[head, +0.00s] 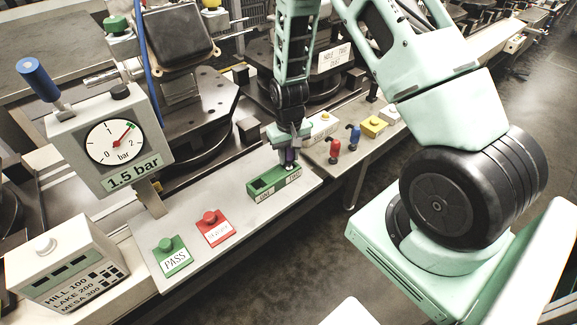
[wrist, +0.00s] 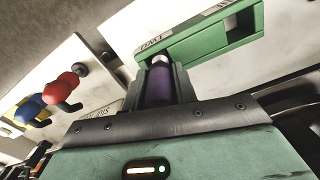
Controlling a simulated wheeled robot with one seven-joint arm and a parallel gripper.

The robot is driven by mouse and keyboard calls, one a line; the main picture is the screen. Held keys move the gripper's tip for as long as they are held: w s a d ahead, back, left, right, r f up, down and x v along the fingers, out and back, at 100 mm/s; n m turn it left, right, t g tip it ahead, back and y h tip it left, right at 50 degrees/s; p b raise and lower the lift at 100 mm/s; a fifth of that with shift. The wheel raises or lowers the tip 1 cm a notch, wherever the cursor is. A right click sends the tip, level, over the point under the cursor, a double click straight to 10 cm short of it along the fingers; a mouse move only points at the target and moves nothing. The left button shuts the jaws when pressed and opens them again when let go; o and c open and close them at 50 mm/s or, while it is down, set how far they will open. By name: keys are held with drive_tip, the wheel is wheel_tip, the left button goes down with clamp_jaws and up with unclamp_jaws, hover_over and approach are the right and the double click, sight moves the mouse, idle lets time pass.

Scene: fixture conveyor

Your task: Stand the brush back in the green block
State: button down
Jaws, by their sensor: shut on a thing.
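The green block (head: 264,188) lies on the light bench panel, with an open compartment at its left end and small labels on its front side. It also shows across the top of the wrist view (wrist: 205,48). My gripper (head: 289,161) points down at the right end of the block. In the wrist view my gripper (wrist: 160,88) is shut on the purple brush (wrist: 158,84), which has a pale tip. The brush looks about upright, close to the labelled side of the block. Whether it touches the block or sits in an opening I cannot tell.
A red button (head: 211,220) and a green PASS button (head: 170,252) are at the front left. A gauge (head: 120,140) rises at the left.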

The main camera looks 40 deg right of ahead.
drive_tip(key=c, duration=1)
unclamp_jaws()
drive_tip(key=shift+c, duration=0.2)
drive_tip(key=shift+r, duration=0.15)
wheel_tip(320, 180, up, 17)
drive_tip(key=b, duration=0.1)
drive_tip(key=s+a+r+n+y, duration=0.1)
drive_tip(key=s+a+r+n, duration=0.15)
drive_tip(key=s+a, duration=0.45)
drive_tip(key=s+a+r+n, duration=0.2)
drive_tip(key=a+n, duration=0.1)
drive_tip(key=a, duration=0.7)
drive_tip(key=s+a+r+n, duration=0.1)
drive_tip(key=s+a+n, duration=0.1)
drive_tip(key=s, duration=0.5)
drive_tip(key=s+a+n, duration=0.3)
drive_tip(key=s+a, duration=0.2)
drive_tip(key=s, duration=0.3)
drive_tip(key=shift+a+r, duration=0.15)
drive_tip(key=shift+r, duration=0.2)
